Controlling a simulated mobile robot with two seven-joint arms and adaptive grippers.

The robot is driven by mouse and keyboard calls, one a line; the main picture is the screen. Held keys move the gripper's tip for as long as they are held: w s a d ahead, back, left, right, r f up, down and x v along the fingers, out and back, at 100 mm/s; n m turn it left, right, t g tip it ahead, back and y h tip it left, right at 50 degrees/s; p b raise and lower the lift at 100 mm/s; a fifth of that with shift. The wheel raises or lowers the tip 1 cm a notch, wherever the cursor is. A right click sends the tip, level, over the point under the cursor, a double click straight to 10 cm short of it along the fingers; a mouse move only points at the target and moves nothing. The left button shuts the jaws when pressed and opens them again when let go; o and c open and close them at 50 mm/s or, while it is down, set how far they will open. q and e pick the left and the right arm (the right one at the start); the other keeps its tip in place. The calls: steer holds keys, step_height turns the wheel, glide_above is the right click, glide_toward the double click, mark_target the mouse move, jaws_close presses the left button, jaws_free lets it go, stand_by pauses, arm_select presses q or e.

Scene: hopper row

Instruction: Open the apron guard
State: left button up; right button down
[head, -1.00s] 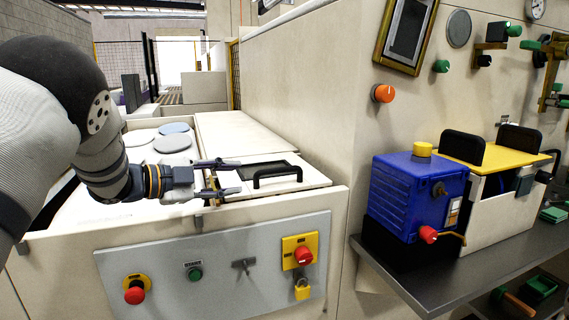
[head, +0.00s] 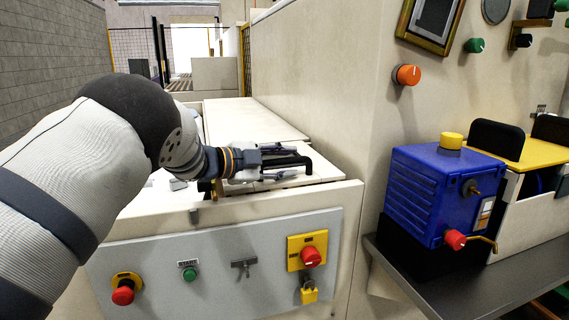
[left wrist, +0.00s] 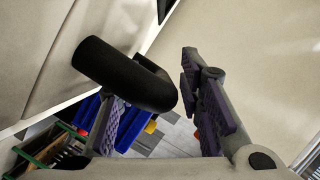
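The apron guard (head: 312,178) looks to be the pale flat panel on top of the low machine, with a black bar handle (head: 304,160) on it. It appears closed, lying flat. My left gripper (head: 287,163) is open at the handle, its fingers on either side of the bar in the head view. In the left wrist view the black handle (left wrist: 120,75) reaches into the gap between the parted fingers of my left gripper (left wrist: 152,88). I cannot tell whether a finger touches it. My arm and gripper hide part of the panel. My right gripper is not in view.
The front panel (head: 215,245) carries a red button (head: 123,292), a green start button (head: 190,274), a red knob (head: 311,256) and a yellow padlock (head: 309,292). A blue box (head: 430,195) stands on the grey shelf at right. A tall wall (head: 320,90) rises behind the guard.

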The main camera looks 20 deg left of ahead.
arm_select(q)
steer(key=shift+r, duration=0.1)
jaws_close()
steer(key=shift+r, duration=0.1)
